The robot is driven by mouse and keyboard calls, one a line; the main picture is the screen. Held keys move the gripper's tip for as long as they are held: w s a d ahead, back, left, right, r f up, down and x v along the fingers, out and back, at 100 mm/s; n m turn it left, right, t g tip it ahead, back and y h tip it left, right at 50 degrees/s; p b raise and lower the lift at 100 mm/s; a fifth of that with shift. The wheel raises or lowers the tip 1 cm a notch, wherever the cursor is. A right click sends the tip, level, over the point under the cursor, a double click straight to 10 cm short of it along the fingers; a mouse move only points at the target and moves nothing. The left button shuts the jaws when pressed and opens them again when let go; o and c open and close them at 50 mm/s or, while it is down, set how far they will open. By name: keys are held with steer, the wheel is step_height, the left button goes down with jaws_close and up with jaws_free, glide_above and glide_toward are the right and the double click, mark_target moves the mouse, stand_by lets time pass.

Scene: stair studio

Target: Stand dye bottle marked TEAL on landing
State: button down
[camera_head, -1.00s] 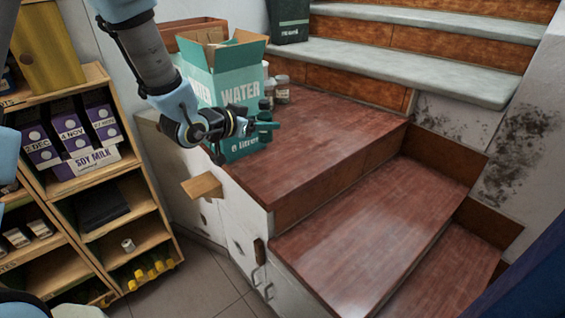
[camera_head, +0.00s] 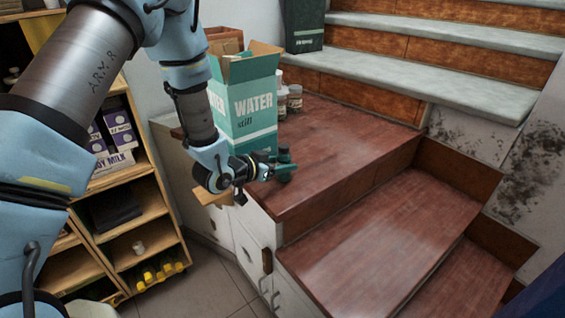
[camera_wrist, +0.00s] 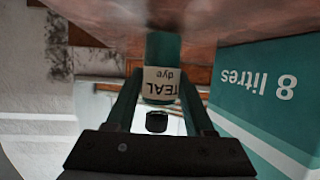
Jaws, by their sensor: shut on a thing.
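The teal dye bottle (camera_wrist: 163,52) has a pale label reading TEAL dye and a dark cap. It shows inverted in the wrist view, with its cap toward my palm. In the head view the bottle (camera_head: 285,165) stands upright, cap up. My gripper (camera_head: 274,170) is shut on it, with a finger on each side in the wrist view (camera_wrist: 160,90). The landing (camera_head: 345,143) is a glossy reddish-brown wooden surface. The bottle is over its near left part, close to the front edge. I cannot tell whether its base touches the wood.
A teal and white WATER carton (camera_head: 250,108) stands on the landing just behind my gripper; its side marked 8 litres (camera_wrist: 270,85) is close in the wrist view. Small jars (camera_head: 294,98) stand beyond it. The landing's middle and right are clear. Shelves (camera_head: 150,205) stand at left.

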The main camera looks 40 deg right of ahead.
steer(key=shift+f, duration=0.2)
steer(key=shift+c, duration=1.4)
jaws_free()
steer(key=shift+r, duration=0.1)
